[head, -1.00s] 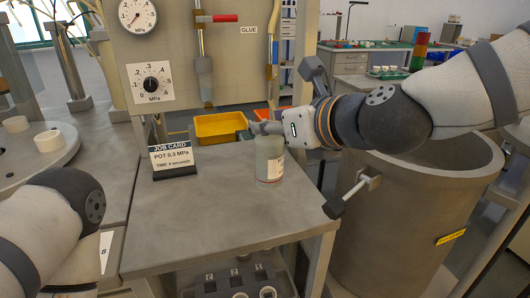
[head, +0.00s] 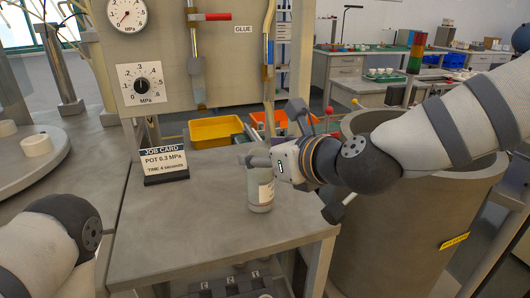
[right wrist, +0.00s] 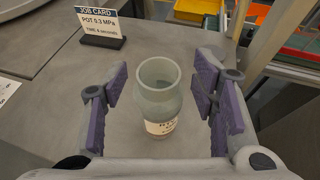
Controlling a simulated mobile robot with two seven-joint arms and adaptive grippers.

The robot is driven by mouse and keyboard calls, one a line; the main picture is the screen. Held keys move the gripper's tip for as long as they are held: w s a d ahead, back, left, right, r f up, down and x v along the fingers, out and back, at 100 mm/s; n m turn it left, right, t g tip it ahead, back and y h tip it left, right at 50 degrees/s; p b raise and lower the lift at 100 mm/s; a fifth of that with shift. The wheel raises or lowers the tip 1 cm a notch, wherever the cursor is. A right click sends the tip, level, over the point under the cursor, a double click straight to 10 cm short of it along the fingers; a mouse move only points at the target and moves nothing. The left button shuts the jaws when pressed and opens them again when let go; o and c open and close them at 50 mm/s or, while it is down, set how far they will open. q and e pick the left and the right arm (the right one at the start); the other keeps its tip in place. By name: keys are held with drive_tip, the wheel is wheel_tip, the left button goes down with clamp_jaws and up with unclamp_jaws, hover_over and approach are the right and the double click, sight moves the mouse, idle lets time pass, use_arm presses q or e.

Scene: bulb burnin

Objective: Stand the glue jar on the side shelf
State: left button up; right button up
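The glue jar (head: 260,188) is a translucent grey-green jar with a pale label. It stands upright on the grey shelf top (head: 200,220), right of the job card. My right gripper (head: 262,158) reaches in from the right at the jar's upper part. In the right wrist view the open-mouthed jar (right wrist: 160,95) stands between the two purple-padded fingers of the right gripper (right wrist: 161,108). The fingers are spread, with a visible gap on each side of the jar. Of my left arm only links show at the lower left; its gripper is out of view.
A job card (head: 165,163) stands at the back left of the shelf top. A yellow bin (head: 215,131) and a red bin (head: 283,122) lie behind. A large grey cylindrical vessel (head: 405,235) is close on the right. The front left of the top is clear.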

drive_tip(key=shift+r, duration=0.1)
drive_tip(key=shift+s+d+r, duration=0.1)
drive_tip(key=shift+s+r, duration=0.05)
drive_tip(key=shift+r, duration=0.15)
use_arm(q)
drive_tip(key=shift+t, duration=0.6)
drive_tip(key=w+r+p, duration=0.2)
drive_tip(key=w+r, duration=0.1)
use_arm(e)
drive_tip(key=v, duration=1.1)
drive_tip(key=shift+s+d, duration=0.15)
drive_tip(key=shift+s, duration=0.1)
